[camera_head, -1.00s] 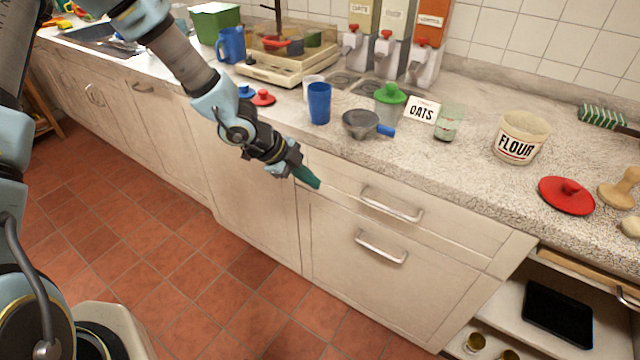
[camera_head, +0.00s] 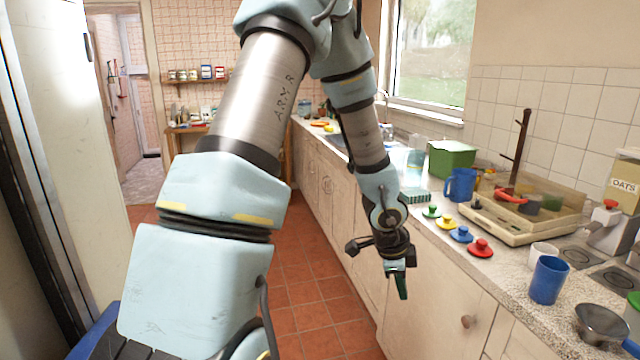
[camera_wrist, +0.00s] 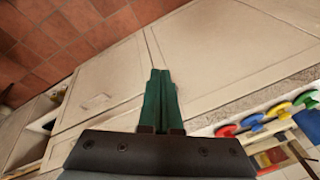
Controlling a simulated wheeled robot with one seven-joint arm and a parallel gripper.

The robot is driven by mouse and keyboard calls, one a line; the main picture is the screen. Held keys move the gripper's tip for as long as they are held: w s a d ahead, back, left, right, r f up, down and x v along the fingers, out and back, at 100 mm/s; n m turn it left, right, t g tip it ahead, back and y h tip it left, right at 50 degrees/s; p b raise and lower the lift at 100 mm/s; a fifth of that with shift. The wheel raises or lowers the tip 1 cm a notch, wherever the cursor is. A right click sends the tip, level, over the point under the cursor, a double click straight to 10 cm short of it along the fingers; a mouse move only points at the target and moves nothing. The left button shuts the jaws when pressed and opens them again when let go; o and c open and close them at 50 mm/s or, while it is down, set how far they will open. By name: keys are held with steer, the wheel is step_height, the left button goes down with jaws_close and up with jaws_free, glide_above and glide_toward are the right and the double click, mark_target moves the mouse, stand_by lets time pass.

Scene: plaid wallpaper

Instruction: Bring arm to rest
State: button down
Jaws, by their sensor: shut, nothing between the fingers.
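My gripper (camera_head: 400,288) hangs at the end of my arm, in front of the lower cabinet doors and beside the counter's front edge. Its green fingers point down and are shut with nothing between them. In the wrist view the two green fingers (camera_wrist: 160,85) lie together in front of pale cabinet fronts. My arm reaches across the middle of the head view and hides part of the floor and back wall.
The counter (camera_head: 505,275) runs along the right. Near its edge stand colored lids, including a red one (camera_head: 480,248), a blue cup (camera_head: 549,280) and a grey strainer (camera_head: 600,325). A scale-like tray (camera_head: 490,225) stands behind. The tiled floor (camera_head: 310,315) is clear.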

steer(key=w+a+r+n+t+y, duration=0.1)
steer(key=a+r+n, duration=0.1)
steer(key=a+n, duration=0.3)
steer(key=w+a+r+n+y, duration=0.1)
steer(key=a+r+n, duration=0.15)
steer(key=a, duration=0.45)
steer(key=s+a+r+n, duration=0.3)
steer(key=a+n, duration=0.3)
steer(key=s+a+r+n+g+y, duration=0.1)
steer(key=s+a+r+n, duration=0.2)
steer(key=a+n, duration=0.4)
steer(key=shift+s+a+r, duration=0.15)
steer(key=shift+s+r, duration=0.2)
steer(key=shift+s, duration=0.3)
